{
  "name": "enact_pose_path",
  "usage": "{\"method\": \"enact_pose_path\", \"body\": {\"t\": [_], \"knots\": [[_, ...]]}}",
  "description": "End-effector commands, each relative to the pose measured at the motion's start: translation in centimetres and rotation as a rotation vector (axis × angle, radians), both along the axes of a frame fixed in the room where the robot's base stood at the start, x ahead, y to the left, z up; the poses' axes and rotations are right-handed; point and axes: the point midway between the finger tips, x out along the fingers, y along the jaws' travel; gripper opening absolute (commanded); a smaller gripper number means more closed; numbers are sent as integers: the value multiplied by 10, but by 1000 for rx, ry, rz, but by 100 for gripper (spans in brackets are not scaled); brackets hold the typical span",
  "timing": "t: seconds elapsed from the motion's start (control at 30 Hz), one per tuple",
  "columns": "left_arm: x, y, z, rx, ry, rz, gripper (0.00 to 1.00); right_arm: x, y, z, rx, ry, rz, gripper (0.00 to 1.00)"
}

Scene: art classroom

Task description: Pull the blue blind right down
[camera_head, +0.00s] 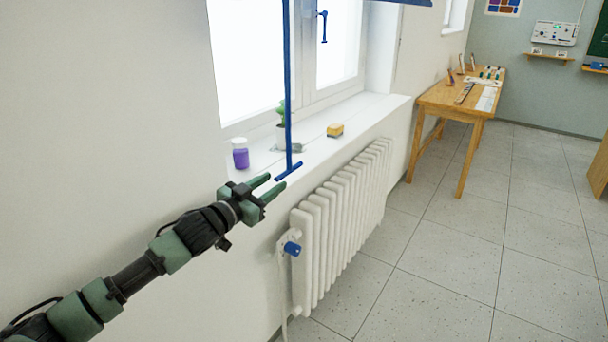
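The blue blind shows only as a strip of its lower edge (408,2) at the top of the head view; the rest is out of frame. A long blue pull rod (288,85) hangs upright in front of the window, ending in a blue crossbar handle (289,171) just past the sill's front edge. My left gripper (275,184) is open, its two green fingers pointing at the near end of the crossbar. The fingertips are very close to it; I cannot tell whether they touch it. My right gripper is not in view.
The white sill (350,112) holds a purple jar (240,154), a potted plant (281,128) and a yellow sponge (335,130). A white radiator (335,220) with a blue valve (292,248) stands below. A wooden table (450,101) is farther back. The tiled floor between is clear.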

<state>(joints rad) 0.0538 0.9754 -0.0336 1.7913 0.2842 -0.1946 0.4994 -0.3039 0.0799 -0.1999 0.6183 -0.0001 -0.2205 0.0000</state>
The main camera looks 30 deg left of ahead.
Motion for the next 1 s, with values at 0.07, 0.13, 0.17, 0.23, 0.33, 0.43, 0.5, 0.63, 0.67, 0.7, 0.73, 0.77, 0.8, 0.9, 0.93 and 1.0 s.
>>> {"method": "enact_pose_path", "body": {"t": [0.07, 0.13, 0.17, 0.23, 0.33, 0.43, 0.5, 0.63, 0.67, 0.7, 0.73, 0.77, 0.8, 0.9, 0.93, 1.0], "knots": [[7, 0, 2, -2, -2, 1, 36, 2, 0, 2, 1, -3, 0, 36], [14, -1, 3, -3, -3, 0, 36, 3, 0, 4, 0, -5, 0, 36], [18, -1, 3, -3, -4, 0, 36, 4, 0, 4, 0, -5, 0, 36], [28, -2, 3, -3, -4, 0, 36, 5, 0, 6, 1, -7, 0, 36], [42, -3, 3, -5, -4, 0, 36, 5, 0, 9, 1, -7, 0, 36], [55, -5, 3, -4, -2, 1, 36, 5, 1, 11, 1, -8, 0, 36], [62, -5, 2, -4, -2, 1, 36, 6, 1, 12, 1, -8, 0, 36], [71, -6, 2, -3, -2, -1, 36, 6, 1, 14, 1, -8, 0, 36], [73, -7, 1, -3, -1, -1, 36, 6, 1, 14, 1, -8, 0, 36], [74, -7, 1, -3, -1, -1, 36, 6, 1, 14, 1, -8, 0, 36], [75, -7, 0, -3, -1, -1, 36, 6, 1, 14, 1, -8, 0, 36], [75, -7, 0, -3, -1, -1, 36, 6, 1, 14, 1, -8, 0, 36], [75, -7, 0, -3, -1, -1, 36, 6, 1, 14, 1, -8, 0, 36], [75, -7, 0, -3, 0, -1, 36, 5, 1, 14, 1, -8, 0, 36], [75, -7, 0, -3, 1, -2, 36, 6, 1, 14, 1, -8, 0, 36], [75, -7, 0, -3, 1, -2, 36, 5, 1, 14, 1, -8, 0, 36]]}}
